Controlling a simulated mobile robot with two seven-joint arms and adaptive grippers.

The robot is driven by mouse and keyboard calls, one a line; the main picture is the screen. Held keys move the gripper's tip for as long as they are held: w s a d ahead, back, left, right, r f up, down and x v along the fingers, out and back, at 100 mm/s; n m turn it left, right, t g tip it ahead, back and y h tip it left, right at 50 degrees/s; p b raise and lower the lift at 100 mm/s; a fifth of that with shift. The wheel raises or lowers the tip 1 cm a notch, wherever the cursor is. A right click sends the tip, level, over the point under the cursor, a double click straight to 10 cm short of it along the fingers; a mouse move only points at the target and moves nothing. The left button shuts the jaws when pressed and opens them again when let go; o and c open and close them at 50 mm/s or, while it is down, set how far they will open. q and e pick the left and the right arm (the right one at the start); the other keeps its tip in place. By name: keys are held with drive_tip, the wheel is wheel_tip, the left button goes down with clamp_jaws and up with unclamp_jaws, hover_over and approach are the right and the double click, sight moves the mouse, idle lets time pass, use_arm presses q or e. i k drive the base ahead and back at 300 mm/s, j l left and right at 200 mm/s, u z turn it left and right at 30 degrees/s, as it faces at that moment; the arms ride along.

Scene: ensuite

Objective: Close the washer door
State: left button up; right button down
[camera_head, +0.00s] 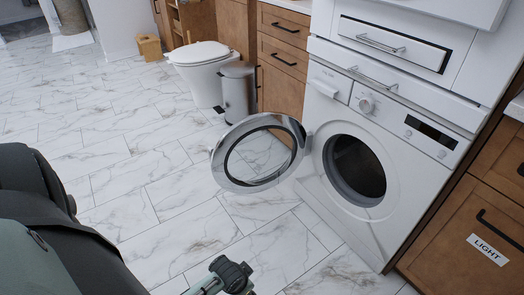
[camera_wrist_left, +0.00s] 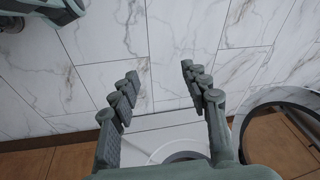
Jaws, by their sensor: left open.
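The white washer (camera_head: 400,195) stands at the right in the head view. Its round door (camera_head: 222,160), with a shiny ring and clear glass, is swung wide open to the left of the dark drum opening (camera_head: 357,168). In the left wrist view, my left gripper (camera_wrist_left: 158,72) is open and empty, its fingers spread over floor and the white washer front (camera_wrist_left: 150,143). The door ring (camera_wrist_left: 262,103) shows at the right there, apart from the fingers. Part of my arm shows at the bottom of the head view. My right gripper is not seen.
A small bin (camera_head: 238,90) and a toilet (camera_head: 200,70) stand behind the door. Wooden cabinets (camera_head: 480,225) flank the washer. A drawer front (camera_head: 390,45) is above it. The marble-tiled floor (camera_head: 120,150) left of the door is clear.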

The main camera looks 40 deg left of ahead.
sight(218, 156)
drive_tip(key=i+j, duration=0.1)
drive_tip(key=j, duration=0.4)
drive_tip(key=i+j+z, duration=0.1)
drive_tip(key=j, duration=0.35)
drive_tip(key=j+z, duration=0.15)
drive_tip(key=j, duration=0.3)
drive_tip(key=k+j+z, duration=0.15)
drive_tip(key=j, duration=0.3)
drive_tip(key=j+z, duration=0.15)
drive_tip(key=j, duration=0.25)
drive_tip(key=k+j+z, duration=0.15)
drive_tip(key=j, duration=0.25)
drive_tip(key=k+j+z, duration=0.15)
drive_tip(key=j, duration=0.3)
drive_tip(key=j+z, duration=0.15)
drive_tip(key=j, duration=0.2)
drive_tip(key=k+j+z, duration=0.1)
drive_tip(key=j, duration=0.25)
drive_tip(key=k+j+z, duration=0.15)
drive_tip(key=j, duration=0.15)
drive_tip(key=i+j+z, duration=0.1)
drive_tip(key=j+z, duration=0.2)
drive_tip(key=j, duration=0.8)
